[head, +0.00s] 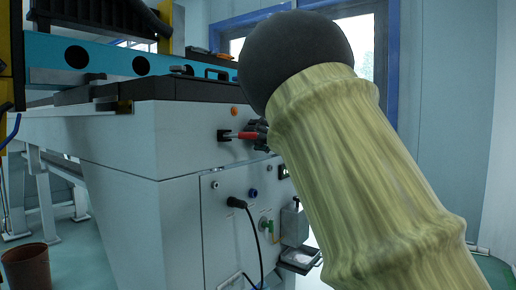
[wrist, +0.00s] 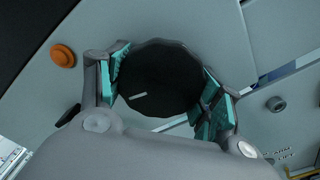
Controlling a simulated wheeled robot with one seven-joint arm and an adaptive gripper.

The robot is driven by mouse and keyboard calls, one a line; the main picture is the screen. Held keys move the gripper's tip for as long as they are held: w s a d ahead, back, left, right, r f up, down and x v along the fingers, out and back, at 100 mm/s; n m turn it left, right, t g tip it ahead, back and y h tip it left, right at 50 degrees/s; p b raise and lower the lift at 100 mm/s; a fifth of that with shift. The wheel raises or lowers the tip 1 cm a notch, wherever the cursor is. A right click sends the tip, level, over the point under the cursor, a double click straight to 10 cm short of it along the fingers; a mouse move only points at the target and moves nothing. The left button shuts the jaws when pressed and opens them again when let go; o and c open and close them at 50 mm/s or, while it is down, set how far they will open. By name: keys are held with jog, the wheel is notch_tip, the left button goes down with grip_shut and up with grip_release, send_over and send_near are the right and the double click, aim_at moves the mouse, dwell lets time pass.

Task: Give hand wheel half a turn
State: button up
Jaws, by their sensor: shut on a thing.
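In the wrist view the hand wheel (wrist: 165,72) is a dark, round disc with a faintly scalloped rim and a short pale mark on its face. My gripper (wrist: 162,88) is shut on it, with teal-padded fingers against its left and right rim. The wheel's face cannot be made out there.
The orange button stands close to the left finger in the wrist view (wrist: 63,55). A brown bin (head: 27,268) stands at lower left.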

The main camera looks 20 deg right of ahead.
jog(key=shift+d+n+b, duration=0.1)
jog(key=shift+n+b, duration=0.9)
jog(key=shift+b, duration=0.1)
jog(key=o, duration=1)
jog(key=shift+d, duration=0.1)
jog(key=v, duration=1.1)
jog(key=shift+s+d, duration=0.25)
jog(key=shift+s, duration=0.05)
jog(key=shift+f, duration=0.15)
